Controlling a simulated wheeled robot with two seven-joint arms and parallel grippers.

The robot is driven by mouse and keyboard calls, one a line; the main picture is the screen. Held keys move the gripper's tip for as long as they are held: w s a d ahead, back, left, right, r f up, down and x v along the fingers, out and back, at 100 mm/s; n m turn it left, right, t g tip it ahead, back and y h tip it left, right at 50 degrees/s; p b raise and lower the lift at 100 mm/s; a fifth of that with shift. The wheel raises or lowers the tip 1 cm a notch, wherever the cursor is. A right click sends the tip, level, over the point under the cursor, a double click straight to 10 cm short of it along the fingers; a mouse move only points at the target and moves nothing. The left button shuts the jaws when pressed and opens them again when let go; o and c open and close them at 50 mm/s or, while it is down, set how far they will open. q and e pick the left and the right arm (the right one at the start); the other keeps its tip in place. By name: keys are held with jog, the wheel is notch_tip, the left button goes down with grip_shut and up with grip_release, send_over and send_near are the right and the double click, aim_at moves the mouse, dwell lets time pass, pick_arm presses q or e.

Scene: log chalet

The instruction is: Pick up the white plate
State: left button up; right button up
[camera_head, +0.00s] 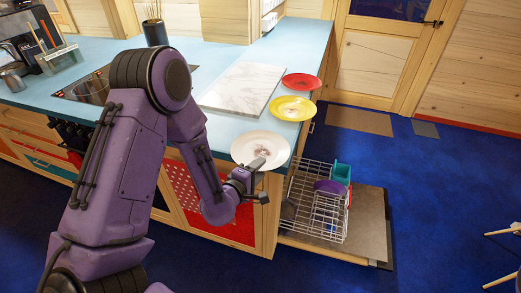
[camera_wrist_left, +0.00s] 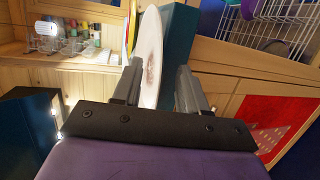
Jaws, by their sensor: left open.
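The white plate (camera_head: 252,148) lies near the corner of the blue countertop, with a faint dark mark in its middle. My left gripper (camera_head: 258,181) is at the plate's near rim. It is open, and one finger overlaps the rim in the head view. In the left wrist view the plate (camera_wrist_left: 151,55) appears nearly edge-on between the two fingers of the gripper (camera_wrist_left: 160,84), closer to the left finger. I cannot tell whether a finger touches it. My right gripper is not in view.
A yellow plate (camera_head: 293,108) and a red plate (camera_head: 301,82) lie behind the white plate. A marble board (camera_head: 242,88) is left of them. A pot (camera_head: 92,90) stands on the hob.

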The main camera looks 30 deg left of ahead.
pick_arm(q)
jog(key=shift+x, duration=0.75)
jog(key=shift+s, duration=0.15)
grip_shut()
jog(key=shift+r, duration=0.1)
